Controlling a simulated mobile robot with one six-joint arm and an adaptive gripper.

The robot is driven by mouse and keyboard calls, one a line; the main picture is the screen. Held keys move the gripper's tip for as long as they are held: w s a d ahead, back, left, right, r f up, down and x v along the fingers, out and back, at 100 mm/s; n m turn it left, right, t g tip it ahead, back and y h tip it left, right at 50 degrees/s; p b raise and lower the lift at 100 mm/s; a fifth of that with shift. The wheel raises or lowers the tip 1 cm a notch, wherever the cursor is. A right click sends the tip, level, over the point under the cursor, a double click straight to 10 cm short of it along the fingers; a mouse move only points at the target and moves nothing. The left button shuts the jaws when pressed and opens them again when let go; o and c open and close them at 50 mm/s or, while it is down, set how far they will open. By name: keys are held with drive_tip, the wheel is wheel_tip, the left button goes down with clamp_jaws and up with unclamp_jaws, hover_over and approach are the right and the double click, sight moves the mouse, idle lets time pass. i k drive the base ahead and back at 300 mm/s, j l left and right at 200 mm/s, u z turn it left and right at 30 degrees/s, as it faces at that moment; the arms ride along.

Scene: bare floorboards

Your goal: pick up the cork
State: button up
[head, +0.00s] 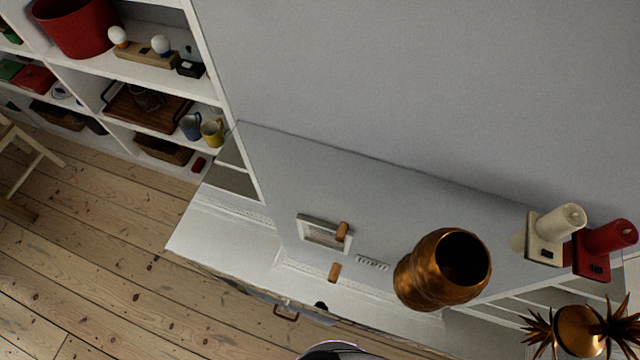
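A small tan-brown cylinder that looks like the cork (335,272) is on the pale surface of the white cabinet, left of the copper vase. A second, similar tan piece (342,231) shows just above it, at the right end of a small white-framed rectangle (311,228). I cannot tell whether this is another object or a reflection. My gripper cannot be made out. Only a dark, rounded part with a light edge shows at the bottom edge, apart from the cork.
A ribbed copper vase (417,278) stands close to the right of the cork. White shelves (205,88) stand at left. Floorboards (110,255) are clear at lower left.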

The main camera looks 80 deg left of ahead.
sight(342, 229)
drive_tip(key=k+l+u, duration=0.15)
drive_tip(key=u, duration=2.2)
drive_tip(key=i+l+z, duration=0.1)
drive_tip(key=z, duration=0.3)
